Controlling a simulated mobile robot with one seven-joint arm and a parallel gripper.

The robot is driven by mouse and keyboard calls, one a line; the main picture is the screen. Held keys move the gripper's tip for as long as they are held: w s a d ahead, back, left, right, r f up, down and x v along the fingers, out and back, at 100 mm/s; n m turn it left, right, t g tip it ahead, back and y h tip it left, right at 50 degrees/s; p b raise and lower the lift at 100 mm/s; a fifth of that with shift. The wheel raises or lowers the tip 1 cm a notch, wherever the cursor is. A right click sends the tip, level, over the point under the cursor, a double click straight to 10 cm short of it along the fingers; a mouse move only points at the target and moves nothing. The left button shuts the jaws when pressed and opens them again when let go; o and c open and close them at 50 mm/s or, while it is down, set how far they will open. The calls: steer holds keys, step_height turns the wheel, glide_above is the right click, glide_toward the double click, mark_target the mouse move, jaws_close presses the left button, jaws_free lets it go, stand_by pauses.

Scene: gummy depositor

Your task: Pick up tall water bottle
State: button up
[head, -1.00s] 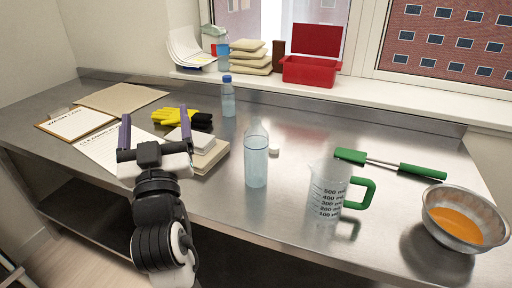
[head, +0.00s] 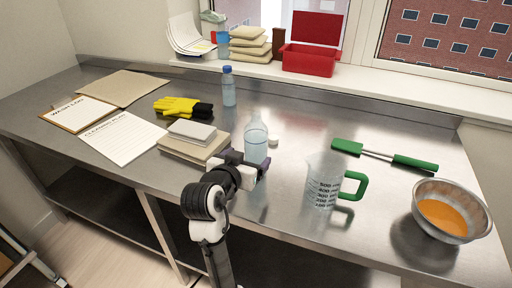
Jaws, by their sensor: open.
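A tall, clear water bottle (head: 255,138) stands upright and uncapped near the middle of the steel table in the head view. My gripper (head: 247,158) is open and low at the bottle's near side. Its dark purple fingers show to the left and right of the bottle's lower part. The gripper hides part of the bottle's base. I cannot tell whether the fingers touch the bottle. A smaller-looking bottle with a blue cap (head: 228,88) stands farther back.
A white cap (head: 273,142) lies just right of the tall bottle. Stacked books (head: 190,150) lie close on the left. A measuring jug (head: 322,182) with a green handle stands to the right, before a metal bowl (head: 486,214) of orange liquid. Yellow-black gloves (head: 180,106) lie behind the books.

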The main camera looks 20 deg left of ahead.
mark_target(256, 151)
steer(key=shift+p+x, duration=1.05)
steer(key=shift+x, duration=2.1)
steer(key=shift+d+f, duration=0.15)
steer(key=shift+c, duration=0.2)
steer(key=c, duration=1.3)
step_height(256, 151, up, 20)
steer(key=shift+r+b, duration=0.1)
steer(key=shift+b, duration=0.9)
